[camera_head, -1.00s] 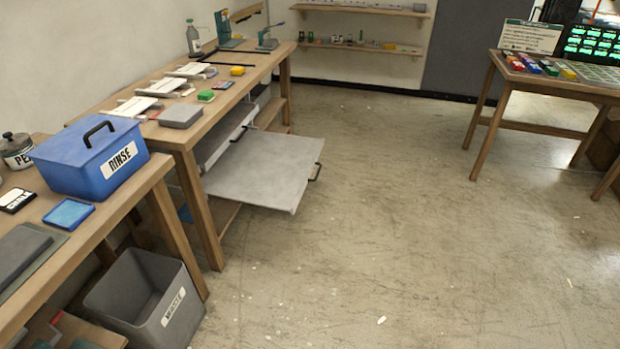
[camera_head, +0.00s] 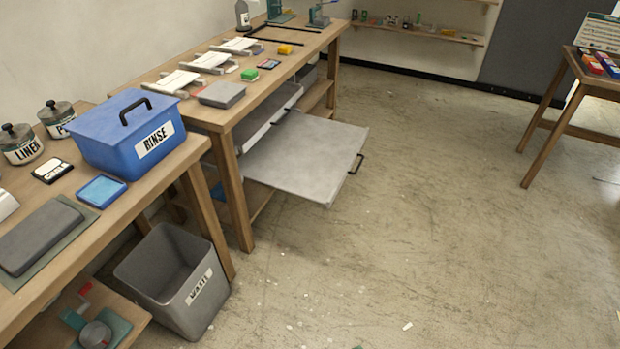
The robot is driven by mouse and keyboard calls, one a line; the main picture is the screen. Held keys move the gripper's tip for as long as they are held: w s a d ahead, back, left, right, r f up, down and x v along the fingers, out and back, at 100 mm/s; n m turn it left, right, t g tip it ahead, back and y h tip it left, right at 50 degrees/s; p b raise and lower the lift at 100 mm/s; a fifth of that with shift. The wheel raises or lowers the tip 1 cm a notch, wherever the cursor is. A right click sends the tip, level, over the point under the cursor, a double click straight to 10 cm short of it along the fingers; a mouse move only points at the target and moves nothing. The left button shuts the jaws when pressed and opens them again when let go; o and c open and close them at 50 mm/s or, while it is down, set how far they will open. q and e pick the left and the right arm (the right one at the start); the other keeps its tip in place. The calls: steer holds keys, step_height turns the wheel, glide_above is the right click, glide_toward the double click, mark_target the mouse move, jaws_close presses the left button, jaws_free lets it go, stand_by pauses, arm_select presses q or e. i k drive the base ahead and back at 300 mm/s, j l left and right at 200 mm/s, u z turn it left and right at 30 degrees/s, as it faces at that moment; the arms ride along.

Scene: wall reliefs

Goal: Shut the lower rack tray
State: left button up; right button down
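The lower rack tray (camera_head: 305,155) is a flat light-grey tray pulled far out from under the wooden workbench (camera_head: 238,190). A black handle (camera_head: 356,163) sits on its outer front edge. Above it, another grey tray or drawer front (camera_head: 270,118) shows under the bench top, much less extended. The back of the lower tray is hidden beneath the bench. Neither of my grippers is in view.
A blue RINSE box (camera_head: 125,135) stands on the nearer bench at left. The floor (camera_head: 430,220) right of the tray is clear. Another table (camera_head: 550,125) stands at far right.

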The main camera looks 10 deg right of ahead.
mark_target(307, 156)
steer(key=i+l+u, duration=0.4)
steer(key=i+l, duration=0.3)
steer(key=l, duration=0.1)
